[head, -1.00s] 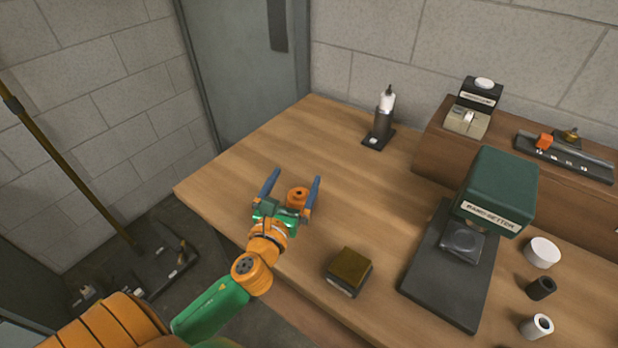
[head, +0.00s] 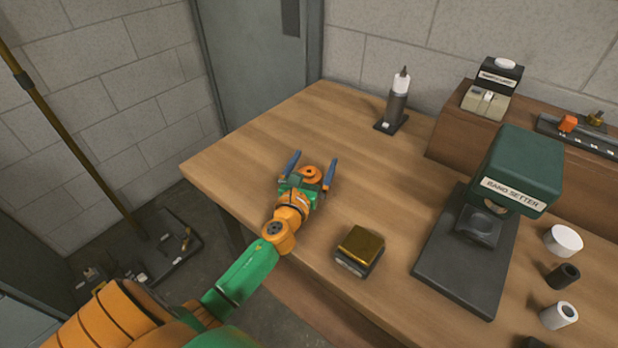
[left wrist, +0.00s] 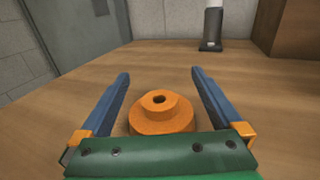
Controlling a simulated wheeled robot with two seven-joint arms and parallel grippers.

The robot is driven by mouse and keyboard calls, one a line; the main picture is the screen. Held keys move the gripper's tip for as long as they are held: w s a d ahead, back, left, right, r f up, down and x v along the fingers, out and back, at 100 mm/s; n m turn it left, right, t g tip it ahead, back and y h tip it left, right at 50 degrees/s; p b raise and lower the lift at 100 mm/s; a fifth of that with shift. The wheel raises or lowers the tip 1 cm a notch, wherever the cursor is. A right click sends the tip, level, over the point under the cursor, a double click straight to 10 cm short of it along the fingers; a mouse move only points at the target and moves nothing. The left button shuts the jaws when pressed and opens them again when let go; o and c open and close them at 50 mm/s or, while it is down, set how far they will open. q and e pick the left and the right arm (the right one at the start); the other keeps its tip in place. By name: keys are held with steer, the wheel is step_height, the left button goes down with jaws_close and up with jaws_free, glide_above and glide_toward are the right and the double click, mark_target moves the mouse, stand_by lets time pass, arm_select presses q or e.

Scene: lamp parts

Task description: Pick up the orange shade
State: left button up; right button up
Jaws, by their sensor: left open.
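The orange shade (head: 311,172) is a round, stepped piece with a hole in its top. It stands on the wooden table (head: 240,145) near the left end. My left gripper (head: 312,158) is open, with its two blue fingers on either side of the shade. In the left wrist view the shade (left wrist: 160,112) sits between the open fingers (left wrist: 158,78), close to the green palm, which hides its lower near edge. Gaps show between the shade and both fingers. My right gripper is not in view.
A white-tipped bottle (head: 398,95) stands at the back. A gold-topped block (head: 360,248) is at the front edge. The green band setter (head: 515,170) stands right, with a white disc (head: 563,241), a dark tube (head: 563,276) and a white tube (head: 559,315) beside it. Table around the shade is clear.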

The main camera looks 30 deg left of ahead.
arm_select(q)
steer(key=c, duration=1.4)
steer(key=shift+c, duration=0.2)
